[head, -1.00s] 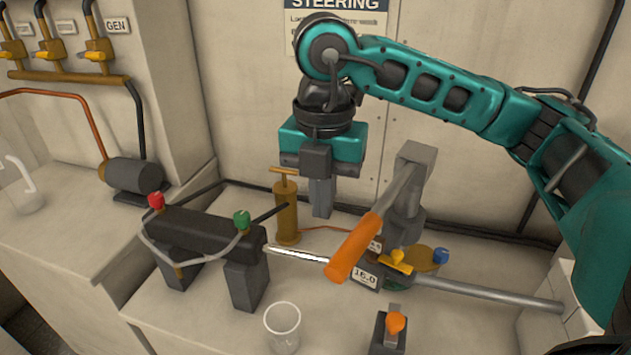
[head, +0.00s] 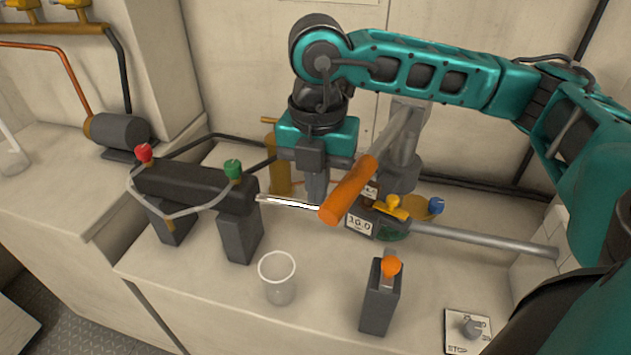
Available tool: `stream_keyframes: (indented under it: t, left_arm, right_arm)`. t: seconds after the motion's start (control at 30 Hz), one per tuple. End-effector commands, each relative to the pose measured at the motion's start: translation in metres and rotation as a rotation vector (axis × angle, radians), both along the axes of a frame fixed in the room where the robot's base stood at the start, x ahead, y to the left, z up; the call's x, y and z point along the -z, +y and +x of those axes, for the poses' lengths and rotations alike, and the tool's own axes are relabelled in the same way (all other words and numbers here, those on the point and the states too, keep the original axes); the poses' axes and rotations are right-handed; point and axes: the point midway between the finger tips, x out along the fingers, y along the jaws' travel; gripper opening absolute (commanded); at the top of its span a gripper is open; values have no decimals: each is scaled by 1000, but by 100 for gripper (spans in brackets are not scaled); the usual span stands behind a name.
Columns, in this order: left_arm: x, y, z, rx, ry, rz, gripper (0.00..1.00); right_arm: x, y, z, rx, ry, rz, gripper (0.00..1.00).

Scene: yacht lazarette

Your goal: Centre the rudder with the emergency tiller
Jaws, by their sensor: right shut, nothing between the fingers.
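The emergency tiller has an orange grip (head: 348,190) on a grey bar that rises to a grey post (head: 404,150) on the bench. My right gripper (head: 316,190) points down, shut and empty, just left of the orange grip in the picture. Its fingertips are close to the grip; I cannot tell whether they touch. A dark ram cylinder (head: 190,185) with red and green caps has a shiny rod (head: 285,202) running right to a block with a number plate (head: 360,226), seemingly 10.0. My left gripper is not in view.
A clear cup (head: 278,282) and a dark box with an orange-knobbed lever (head: 380,300) stand in front. A panel marked STOP (head: 468,325) is at lower right. A brass pump (head: 278,175) stands behind my gripper. Bare bench lies around the cup.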

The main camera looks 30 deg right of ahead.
Motion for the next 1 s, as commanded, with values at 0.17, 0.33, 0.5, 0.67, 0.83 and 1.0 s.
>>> stream_keyframes:
  t: [0.17,0.33,0.5,0.67,0.83,1.0]
  left_arm:
    - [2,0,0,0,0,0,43]
    - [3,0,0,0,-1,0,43]
    - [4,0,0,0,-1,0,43]
    - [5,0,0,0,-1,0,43]
    - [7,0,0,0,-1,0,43]
    - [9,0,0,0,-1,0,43]
  right_arm:
    - [1,-3,-7,1,1,-1,0]
    - [0,-6,-13,1,0,0,0]
    - [0,-7,-17,0,1,0,0]
    - [1,-9,-21,0,1,0,0]
    - [1,-11,-27,0,1,-1,0]
    - [1,-13,-34,1,2,-1,0]
